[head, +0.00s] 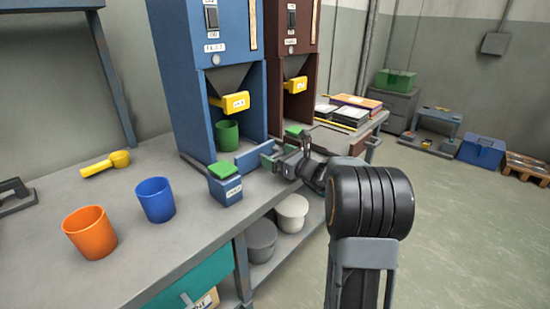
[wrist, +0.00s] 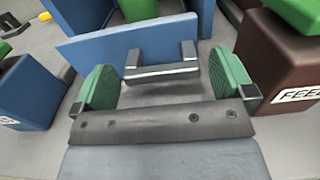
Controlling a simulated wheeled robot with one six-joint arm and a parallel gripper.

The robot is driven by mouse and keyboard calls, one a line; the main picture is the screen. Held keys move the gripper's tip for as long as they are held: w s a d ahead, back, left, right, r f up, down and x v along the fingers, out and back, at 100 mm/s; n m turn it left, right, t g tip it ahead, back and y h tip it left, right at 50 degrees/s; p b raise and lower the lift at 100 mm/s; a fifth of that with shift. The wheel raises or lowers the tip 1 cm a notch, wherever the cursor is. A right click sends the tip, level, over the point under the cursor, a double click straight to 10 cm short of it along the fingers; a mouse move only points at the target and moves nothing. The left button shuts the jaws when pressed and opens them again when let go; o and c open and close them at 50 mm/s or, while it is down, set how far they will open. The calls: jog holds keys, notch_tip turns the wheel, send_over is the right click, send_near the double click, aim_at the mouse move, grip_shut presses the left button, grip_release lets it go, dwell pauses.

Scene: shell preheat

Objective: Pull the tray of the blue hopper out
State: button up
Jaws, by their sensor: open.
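The blue hopper (head: 208,75) stands on the bench with a yellow-fronted chute over a green cup (head: 228,136). Its tray has a blue front panel (head: 252,156), low at the hopper's base. In the wrist view this tray front (wrist: 105,45) carries a grey bar handle (wrist: 160,71). My gripper (head: 275,155) is at the tray front. In the wrist view my gripper (wrist: 165,86) is open, its green-padded fingers on either side of the handle. The green cup's lower part (wrist: 140,9) shows behind the panel.
A blue box with a green top (head: 226,186) stands left of my gripper, and a brown box with a green top (wrist: 275,55) to its right. The brown hopper (head: 292,65) is beside the blue one. Blue (head: 155,200) and orange (head: 90,233) cups stand left.

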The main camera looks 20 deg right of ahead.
jog(key=shift+w+a, duration=0.3)
jog(key=shift+w, duration=0.35)
jog(key=c, duration=1.1)
jog(key=shift+s+d, duration=0.1)
jog(key=shift+s, duration=0.05)
jog(key=shift+c, duration=0.4)
